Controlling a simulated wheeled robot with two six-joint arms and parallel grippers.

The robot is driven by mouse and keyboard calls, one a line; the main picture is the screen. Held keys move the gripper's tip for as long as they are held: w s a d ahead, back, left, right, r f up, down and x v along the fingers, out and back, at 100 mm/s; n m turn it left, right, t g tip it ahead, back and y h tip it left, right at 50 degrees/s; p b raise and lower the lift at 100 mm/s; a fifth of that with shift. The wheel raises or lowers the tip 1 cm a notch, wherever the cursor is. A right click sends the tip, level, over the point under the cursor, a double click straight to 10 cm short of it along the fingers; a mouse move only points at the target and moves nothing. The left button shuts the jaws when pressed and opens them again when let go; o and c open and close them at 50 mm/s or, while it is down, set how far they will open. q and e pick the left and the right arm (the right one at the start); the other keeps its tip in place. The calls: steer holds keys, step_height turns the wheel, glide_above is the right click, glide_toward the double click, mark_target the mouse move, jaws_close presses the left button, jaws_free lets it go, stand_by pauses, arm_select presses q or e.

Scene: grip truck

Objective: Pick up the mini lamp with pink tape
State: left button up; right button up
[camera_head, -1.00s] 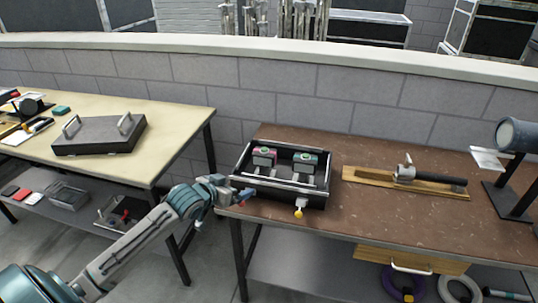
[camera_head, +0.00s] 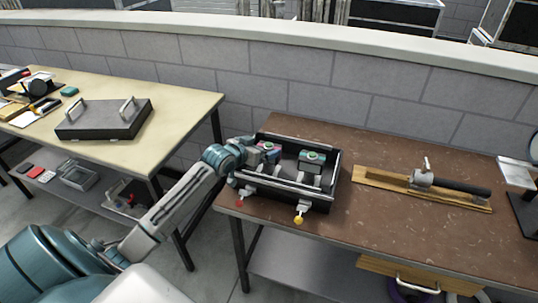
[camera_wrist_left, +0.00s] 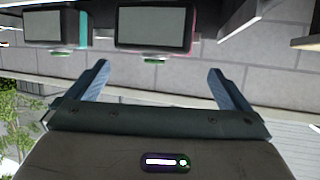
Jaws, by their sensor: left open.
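The mini lamp with pink tape (camera_head: 267,146) sits at the left inside an open black case (camera_head: 318,202) on the brown workbench. It also shows in the left wrist view (camera_wrist_left: 153,27) as a dark rectangular panel with a pink-red edge. A similar lamp with teal tape (camera_head: 312,158) stands to its right, and it also shows in the left wrist view (camera_wrist_left: 50,28). My left gripper (camera_head: 274,151) is at the pink-taped lamp in the head view and partly covers it. In the left wrist view its fingers (camera_wrist_left: 160,78) are apart, with nothing between them and the lamp just beyond.
The case has raised rims and latches with a red knob (camera_head: 240,203) and a yellow knob (camera_head: 299,219). A wooden board with a tool (camera_head: 422,180) lies to the right. A closed dark case (camera_head: 103,120) lies on the pale table. Bare brown bench lies between.

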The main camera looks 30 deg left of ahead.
mark_target(267, 145)
arm_select(q)
steer(key=x, duration=0.2)
steer(key=p+x, duration=0.1)
steer(key=x, duration=0.1)
steer(key=shift+d, duration=0.25)
steer(key=shift+w+f, duration=0.15)
steer(key=shift+w, duration=0.15)
steer(key=shift+w+f, duration=0.1)
steer(key=c, duration=1)
steer(key=shift+c, duration=0.9)
arm_select(e)
steer(key=shift+w+r, duration=0.55)
steer(key=shift+r, duration=0.3)
